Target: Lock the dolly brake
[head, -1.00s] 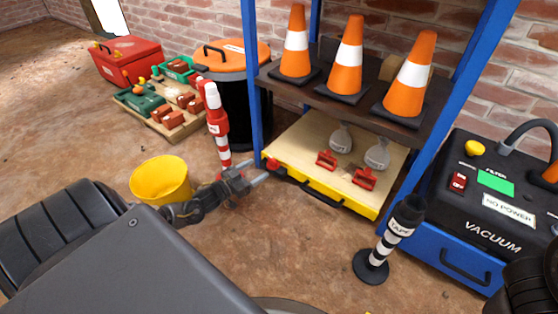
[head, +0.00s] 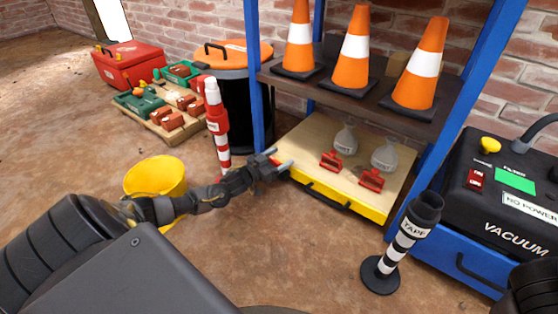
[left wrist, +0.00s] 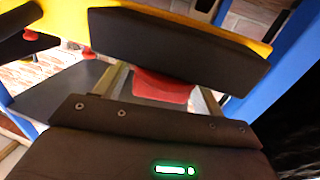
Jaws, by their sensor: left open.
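The dolly is a low wooden platform (head: 318,150) with a yellow front edge (head: 338,200) and a black bar, at the foot of the blue-posted shelf. A small red part (head: 275,160), likely the brake lever, shows at its front left corner. My left gripper (head: 279,159) is open at that corner, its fingers around or just in front of the red part. In the left wrist view a red block (left wrist: 160,88) lies between the two fingers, below a yellow edge (left wrist: 190,22) and a dark bar (left wrist: 180,48). Contact cannot be told. My right gripper is out of view.
Two grey weights (head: 346,140) and red clamps (head: 331,160) rest on the dolly. A red-white post (head: 217,125) and yellow bucket (head: 157,178) stand left of it. A black-white tape post (head: 393,255) and vacuum (head: 500,200) are right. Bare floor (head: 280,240) lies in front.

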